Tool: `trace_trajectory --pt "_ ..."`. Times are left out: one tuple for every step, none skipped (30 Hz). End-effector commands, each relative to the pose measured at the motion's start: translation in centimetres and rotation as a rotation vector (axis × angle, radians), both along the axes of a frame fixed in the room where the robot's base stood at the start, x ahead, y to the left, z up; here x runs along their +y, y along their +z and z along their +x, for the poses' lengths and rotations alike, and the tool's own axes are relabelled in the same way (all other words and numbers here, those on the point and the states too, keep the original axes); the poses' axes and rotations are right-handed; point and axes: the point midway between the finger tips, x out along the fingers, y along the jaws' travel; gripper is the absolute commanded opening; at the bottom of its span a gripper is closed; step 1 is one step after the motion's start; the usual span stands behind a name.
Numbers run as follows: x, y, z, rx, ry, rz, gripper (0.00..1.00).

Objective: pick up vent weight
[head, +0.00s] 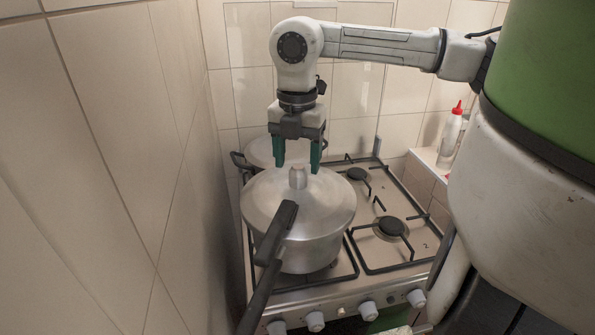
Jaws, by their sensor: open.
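The vent weight (298,177) is a small metal cylinder standing upright on the lid of a pressure cooker (330,204). The cooker is silver with black handles toward the front. My gripper (297,168) points straight down over the lid. Its two green fingers are apart, one to the left and one to the right of the vent weight's top. Whether the fingers are level with the weight or slightly behind it cannot be told from this one view. Nothing is held between them.
The cooker stands on the front left of a gas stove (418,262). A second pot (262,150) sits behind it. The burners on the right (391,228) are bare. A white bottle with a red cap (451,132) stands on a tiled ledge. A tiled wall (172,160) is close on the left.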

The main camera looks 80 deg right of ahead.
Motion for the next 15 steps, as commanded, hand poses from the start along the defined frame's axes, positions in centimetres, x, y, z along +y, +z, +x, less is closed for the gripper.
trace_trajectory --pt "0.0 -0.4 -0.2 -0.002 0.000 0.005 0.65" --pt "0.0 -0.9 -0.3 -0.002 0.000 0.005 0.65" --pt "0.0 -1.5 -0.2 -0.002 0.000 0.004 0.65" --pt "0.0 -1.9 -0.2 -0.002 0.000 0.003 0.65" --pt "0.0 -2.2 -0.2 -0.001 0.000 0.003 0.65" --pt "0.0 -2.5 -0.2 0.000 0.000 0.003 0.65" --pt "-0.1 -2.7 -0.2 0.000 0.000 0.002 0.65" --pt "-0.1 -2.9 -0.2 -0.001 0.000 0.001 0.65" --pt "-0.1 -3.0 -0.2 -0.001 0.000 0.001 0.65" --pt "-0.1 -3.1 -0.2 -0.001 0.000 0.000 0.65" --pt "-0.1 -3.1 -0.2 -0.001 0.000 0.000 0.65" --pt "-0.1 -3.1 -0.2 -0.001 0.000 0.000 0.65" --pt "-0.1 -3.1 -0.2 -0.001 0.000 0.000 0.65" --pt "-0.1 -3.1 -0.2 -0.001 0.000 0.000 0.65" --pt "-0.1 -3.1 -0.2 -0.001 0.000 0.000 0.65"
